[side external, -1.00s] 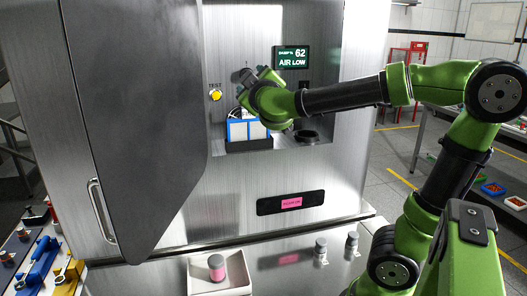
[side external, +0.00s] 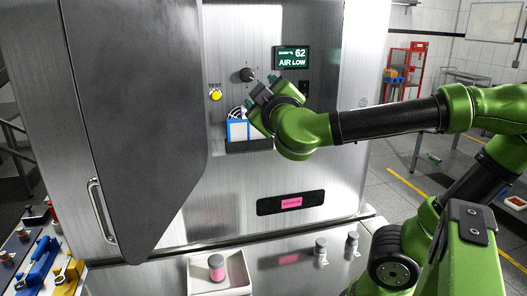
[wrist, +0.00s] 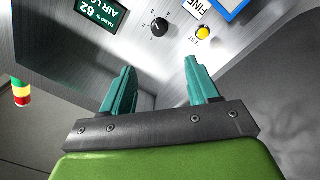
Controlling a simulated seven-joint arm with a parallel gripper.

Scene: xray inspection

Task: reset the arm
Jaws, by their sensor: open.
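My gripper (side external: 256,93) is in front of the steel cabinet's recessed panel, just right of the blue and white boxed item (side external: 238,130). In the wrist view my gripper (wrist: 158,85) shows two teal fingers spread apart with nothing between them. Beyond the fingertips are a black knob (wrist: 160,27) and a yellow TEST button (wrist: 203,32). The knob (side external: 247,75) and the button (side external: 216,95) also show in the side view, left of and above the gripper. My gripper appears apart from the panel.
A green display (side external: 292,57) reads 62 and AIR LOW. The large grey door (side external: 135,120) stands at the left. Below, a white tray (side external: 220,289) holds a pink-labelled jar (side external: 216,267), and two small vials (side external: 321,249) stand to its right. A pink label (side external: 291,202) sits on a black strip.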

